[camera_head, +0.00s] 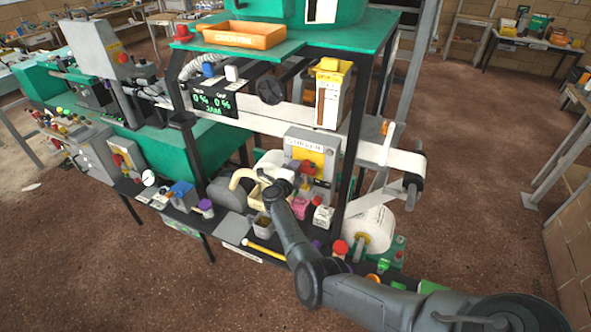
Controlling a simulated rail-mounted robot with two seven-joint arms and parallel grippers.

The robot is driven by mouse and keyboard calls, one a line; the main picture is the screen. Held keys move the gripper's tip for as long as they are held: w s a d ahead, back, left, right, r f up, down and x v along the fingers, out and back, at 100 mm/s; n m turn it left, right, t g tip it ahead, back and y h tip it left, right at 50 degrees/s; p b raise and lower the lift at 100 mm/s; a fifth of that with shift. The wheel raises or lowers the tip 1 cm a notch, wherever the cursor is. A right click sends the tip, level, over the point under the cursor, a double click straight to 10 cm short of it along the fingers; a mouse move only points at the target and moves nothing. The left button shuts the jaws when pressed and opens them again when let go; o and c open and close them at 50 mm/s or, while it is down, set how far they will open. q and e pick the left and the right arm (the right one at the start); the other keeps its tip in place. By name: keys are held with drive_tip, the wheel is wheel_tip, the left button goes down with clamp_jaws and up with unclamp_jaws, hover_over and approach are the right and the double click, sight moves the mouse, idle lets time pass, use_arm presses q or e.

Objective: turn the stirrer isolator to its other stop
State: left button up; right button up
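A grey box with a yellow plate (318,157) and a small label along its top stands on the machine's lower bench; I take it to be the stirrer isolator, though the label is too small to read surely. A red handle (308,168) sits on its front, and its exact angle is hard to tell. My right arm reaches in from the lower right. My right gripper (285,176) is at the lower left of the box, close to the red handle; I cannot tell whether it touches. Its fingers are too small and dark to read. My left gripper is not in view.
Small pink and white blocks (300,207) and a red button (340,247) crowd the bench. A black display (212,104) and an orange tray (243,35) are above. Open floor lies at right.

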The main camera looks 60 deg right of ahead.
drive_tip(key=shift+o, duration=0.9)
drive_tip(key=s+a+p, duration=0.1)
drive_tip(key=s+a, duration=0.1)
drive_tip(key=a, duration=1.1)
drive_tip(key=shift+s+a+p, duration=0.2)
drive_tip(key=shift+a+p, duration=0.1)
drive_tip(key=shift+p, duration=0.05)
drive_tip(key=shift+w, duration=0.1)
